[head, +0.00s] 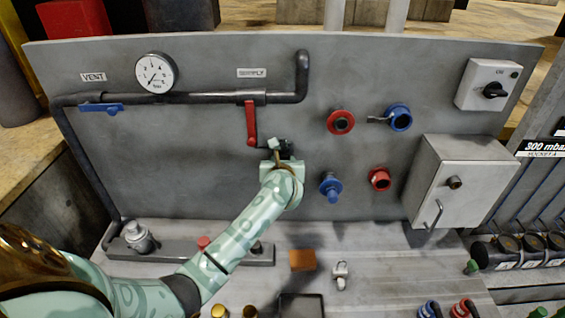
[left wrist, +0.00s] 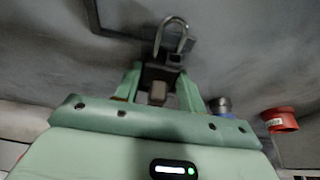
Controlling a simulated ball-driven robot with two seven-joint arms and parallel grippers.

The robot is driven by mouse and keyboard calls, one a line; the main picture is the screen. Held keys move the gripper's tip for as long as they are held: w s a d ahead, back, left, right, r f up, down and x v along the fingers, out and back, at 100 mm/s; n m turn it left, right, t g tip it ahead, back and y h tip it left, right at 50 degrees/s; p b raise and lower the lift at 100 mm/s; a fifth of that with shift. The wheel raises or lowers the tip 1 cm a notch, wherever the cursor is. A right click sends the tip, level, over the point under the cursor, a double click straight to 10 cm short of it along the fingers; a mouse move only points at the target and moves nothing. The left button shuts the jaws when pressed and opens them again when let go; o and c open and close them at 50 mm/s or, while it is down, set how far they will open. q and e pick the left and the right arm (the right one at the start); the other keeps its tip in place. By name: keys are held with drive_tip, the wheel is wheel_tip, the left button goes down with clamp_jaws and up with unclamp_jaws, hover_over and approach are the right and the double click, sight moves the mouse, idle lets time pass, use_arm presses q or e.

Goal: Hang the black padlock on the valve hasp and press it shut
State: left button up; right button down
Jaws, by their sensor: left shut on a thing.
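The black padlock (left wrist: 160,70) is between the fingers of my left gripper (left wrist: 160,85), its silver shackle (left wrist: 173,32) pointing up and away from the wrist. In the head view my left gripper (head: 280,152) is shut on it in front of the grey panel, just right of and below the red valve handle (head: 250,122). The handle hangs down from the pipe. The gripper and padlock cover the area at the handle's lower end, so the hasp cannot be made out clearly. I cannot tell whether the shackle touches anything or is open. My right gripper is not in view.
The grey panel (head: 200,180) carries a gauge (head: 156,73), a blue lever (head: 101,108), and red and blue couplings (head: 341,122) to the right. A grey box (head: 455,182) juts out farther right. An orange block (head: 302,260) and a small metal piece (head: 341,274) lie on the bench below.

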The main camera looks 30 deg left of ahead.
use_arm(q)
drive_tip(key=shift+f, duration=0.15)
drive_tip(key=o, duration=1)
drive_tip(key=shift+c, duration=0.2)
drive_tip(key=shift+c, duration=0.4)
drive_tip(key=shift+s+d+r+p, duration=0.25)
drive_tip(key=shift+s+d+p, duration=0.05)
drive_tip(key=shift+s+p, duration=0.15)
drive_tip(key=p+v, duration=0.3)
drive_tip(key=v, duration=0.3)
drive_tip(key=shift+f+p, duration=0.1)
drive_tip(key=shift+p, duration=0.2)
